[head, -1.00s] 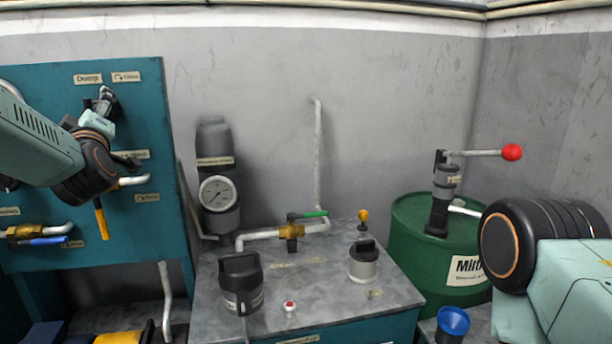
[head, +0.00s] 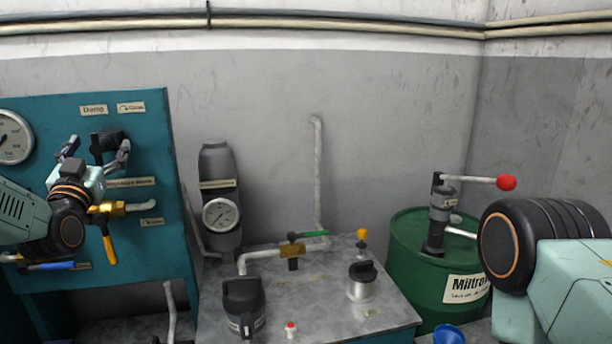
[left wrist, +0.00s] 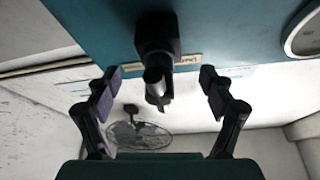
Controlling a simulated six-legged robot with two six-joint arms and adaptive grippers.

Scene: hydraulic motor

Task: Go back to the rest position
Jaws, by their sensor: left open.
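My left gripper (head: 96,152) is in front of the teal panel (head: 60,110) at the left of the head view. It is open, its two fingers spread wide. A black knob (head: 106,143) below the "Dump" label (head: 94,110) shows between and behind the fingers. In the left wrist view, my left gripper (left wrist: 160,88) has its fingers on either side of the black knob (left wrist: 157,35), with visible gaps and nothing held. Of my right arm, only links show at the right of the head view; its gripper is out of the picture.
Close by on the panel are a gauge (head: 14,138), a yellow-handled valve (head: 108,240) and a blue-handled valve (head: 50,266). A grey bench (head: 320,310) with a black-lidded canister (head: 243,305) stands in the middle. A green drum (head: 410,265) with a red-tipped lever (head: 506,183) is at right.

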